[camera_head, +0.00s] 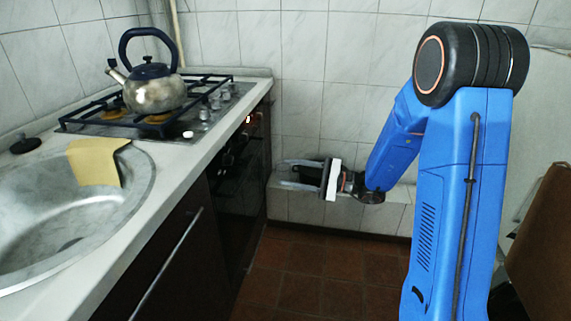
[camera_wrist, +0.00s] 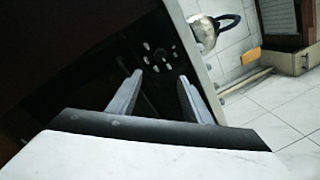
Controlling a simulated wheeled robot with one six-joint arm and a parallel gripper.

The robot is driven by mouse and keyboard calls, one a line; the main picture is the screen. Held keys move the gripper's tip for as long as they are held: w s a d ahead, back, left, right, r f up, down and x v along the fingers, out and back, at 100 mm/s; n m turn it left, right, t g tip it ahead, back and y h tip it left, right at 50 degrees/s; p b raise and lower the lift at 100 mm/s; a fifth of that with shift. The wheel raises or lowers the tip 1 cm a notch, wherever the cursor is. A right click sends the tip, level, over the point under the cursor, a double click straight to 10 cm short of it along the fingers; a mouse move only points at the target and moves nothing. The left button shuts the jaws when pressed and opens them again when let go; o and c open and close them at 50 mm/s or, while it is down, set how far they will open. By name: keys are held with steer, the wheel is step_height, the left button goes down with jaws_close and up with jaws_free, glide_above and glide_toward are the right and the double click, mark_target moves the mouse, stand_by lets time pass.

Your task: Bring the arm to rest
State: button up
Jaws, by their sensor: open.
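My gripper (camera_head: 283,174) is open and empty. It hangs at the end of my blue arm, pointing left towards the dark oven front (camera_head: 240,185), in front of the tiled ledge along the back wall. In the wrist view its two pale fingers (camera_wrist: 160,75) stand apart with nothing between them. The dark stove front with its row of knobs (camera_wrist: 160,58) shows beyond them, and I cannot tell how near it is.
A steel kettle (camera_head: 153,94) with a dark handle stands on the gas hob (camera_head: 95,118). A yellow cloth (camera_head: 96,162) hangs over the rim of the steel sink (camera_head: 60,225). A brown chair-like thing (camera_head: 540,245) is at the right edge. The tiled floor (camera_head: 310,285) between is clear.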

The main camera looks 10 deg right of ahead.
steer(key=s+a+r+n+g+h, duration=0.2)
steer(key=s+n+g+h, duration=0.5)
steer(key=s, duration=1.5)
steer(key=s+d+n+t+h, duration=0.2)
steer(key=s+d+h, duration=0.3)
steer(key=d, duration=0.3)
steer(key=s+d+r+n+t+h, duration=0.1)
steer(key=s+d+n+t+h, duration=0.1)
steer(key=s+d+h, duration=0.4)
steer(key=s+d+t, duration=0.1)
steer(key=d, duration=0.2)
steer(key=shift+d+t, duration=0.2)
steer(key=shift+t, duration=0.1)
